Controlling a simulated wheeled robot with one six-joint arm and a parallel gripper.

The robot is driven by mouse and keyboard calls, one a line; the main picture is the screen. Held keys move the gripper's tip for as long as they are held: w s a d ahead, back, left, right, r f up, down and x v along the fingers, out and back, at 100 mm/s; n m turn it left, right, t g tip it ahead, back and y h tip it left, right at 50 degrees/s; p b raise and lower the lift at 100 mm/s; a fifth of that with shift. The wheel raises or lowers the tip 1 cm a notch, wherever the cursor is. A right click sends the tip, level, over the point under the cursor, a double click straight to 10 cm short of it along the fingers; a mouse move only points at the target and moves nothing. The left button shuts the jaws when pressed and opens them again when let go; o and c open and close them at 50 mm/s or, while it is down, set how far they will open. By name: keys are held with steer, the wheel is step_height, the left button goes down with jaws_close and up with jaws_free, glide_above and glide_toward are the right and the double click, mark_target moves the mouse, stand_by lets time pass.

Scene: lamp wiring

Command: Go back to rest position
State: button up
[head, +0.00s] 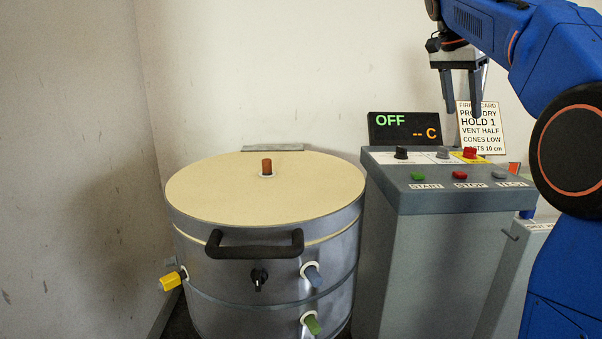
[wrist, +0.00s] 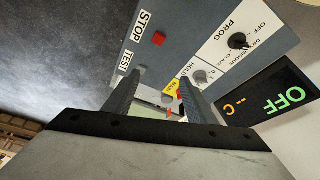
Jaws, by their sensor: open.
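My gripper (head: 462,98) is in the upper right of the head view, pointing down above the control box (head: 425,262). Its two dark fingers are apart with nothing between them. In the wrist view my gripper (wrist: 155,95) shows its fingers spread over the control panel (wrist: 190,35). My blue arm reaches in from the right edge.
A round kiln (head: 215,195) with a cream lid and black handle (head: 255,245) stands left of the control box. Coloured plugs stick out of its side. A display (head: 404,129) reading OFF stands behind the panel's knobs and buttons. The air above the kiln is free.

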steer(key=s+a+f+n+t+y, duration=0.1)
steer(key=s+a+f+n, duration=0.3)
steer(key=s+f, duration=0.8)
steer(key=s+a+f+n+t+y, duration=0.1)
steer(key=s+a+f+n, duration=0.2)
steer(key=s+f, duration=0.9)
steer(key=s+a+f+n+t+y, duration=0.1)
steer(key=s+a+f+n, duration=0.3)
steer(key=s+f, duration=0.8)
step_height(320, 180, down, 3)
steer(key=shift+s+a+r+n+y, duration=0.1)
steer(key=shift+s+a+n+y, duration=0.3)
steer(key=shift+n, duration=0.8)
steer(key=shift+w+d, duration=0.1)
steer(key=shift+w, duration=0.1)
